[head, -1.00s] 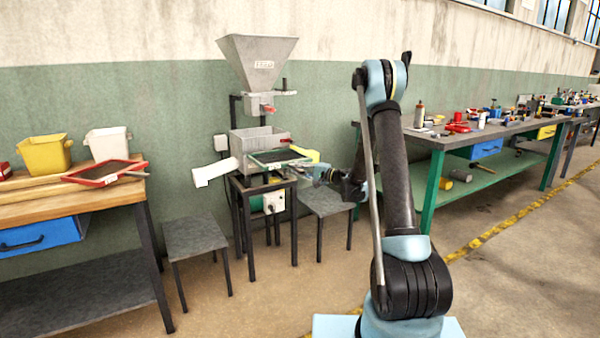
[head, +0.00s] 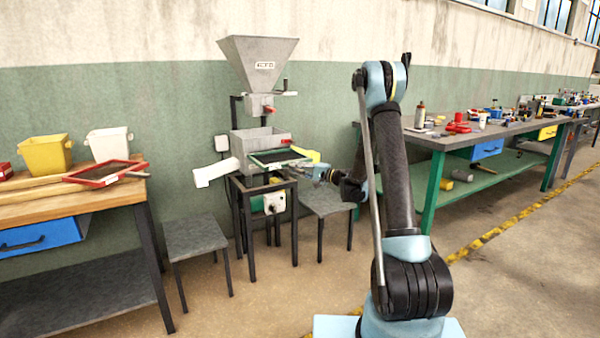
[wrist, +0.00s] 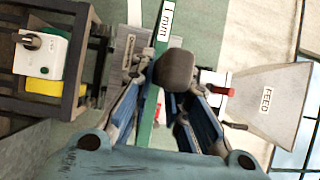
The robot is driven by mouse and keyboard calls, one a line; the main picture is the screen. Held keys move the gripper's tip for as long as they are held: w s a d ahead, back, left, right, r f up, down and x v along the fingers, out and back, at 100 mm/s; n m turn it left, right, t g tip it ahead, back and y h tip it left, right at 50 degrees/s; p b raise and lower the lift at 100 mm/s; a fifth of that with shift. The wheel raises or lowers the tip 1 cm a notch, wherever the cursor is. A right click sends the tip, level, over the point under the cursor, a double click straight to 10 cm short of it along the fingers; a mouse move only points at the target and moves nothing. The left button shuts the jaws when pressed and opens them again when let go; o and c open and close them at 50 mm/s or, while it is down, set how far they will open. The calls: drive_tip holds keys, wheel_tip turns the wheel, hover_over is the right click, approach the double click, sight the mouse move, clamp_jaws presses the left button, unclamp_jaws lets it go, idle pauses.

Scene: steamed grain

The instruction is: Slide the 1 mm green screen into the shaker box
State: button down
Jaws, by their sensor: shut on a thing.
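The green screen (head: 275,161) is a flat framed sieve at the front of the grey shaker box (head: 258,137). In the wrist view its green edge (wrist: 150,110) carries a "1 mm" label and runs between my fingers. My gripper (head: 325,174) is shut on the screen's near side, to the right of the box. It also shows in the wrist view (wrist: 160,88). The screen looks roughly level and close to the box front. How far it is inside the box cannot be told.
A feed hopper (head: 257,62) stands above the box, with a white chute (head: 212,172) at left. A red-framed screen (head: 105,174) and yellow and white buckets lie on the left bench. Stools (head: 197,241) flank the stand. A workbench is at right.

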sight(283, 159)
drive_tip(key=shift+w+a, duration=0.1)
drive_tip(key=shift+w+a, duration=0.6)
drive_tip(key=shift+w, duration=0.3)
drive_tip(key=shift+w+a, duration=0.1)
drive_tip(key=shift+w, duration=0.05)
drive_tip(key=shift+w+a, duration=0.65)
drive_tip(key=shift+w, duration=0.3)
drive_tip(key=shift+w+a, duration=0.2)
drive_tip(key=shift+w, duration=0.1)
idle(0.4)
drive_tip(key=shift+w+a, duration=0.65)
drive_tip(key=shift+w, duration=0.35)
drive_tip(key=shift+w+a, duration=0.65)
drive_tip(key=shift+w, duration=0.3)
drive_tip(key=shift+w+a, duration=0.1)
drive_tip(key=shift+w, duration=0.05)
drive_tip(key=shift+w+a, duration=0.65)
drive_tip(key=shift+w, duration=0.3)
drive_tip(key=shift+w+a, duration=0.65)
drive_tip(key=shift+w, duration=0.45)
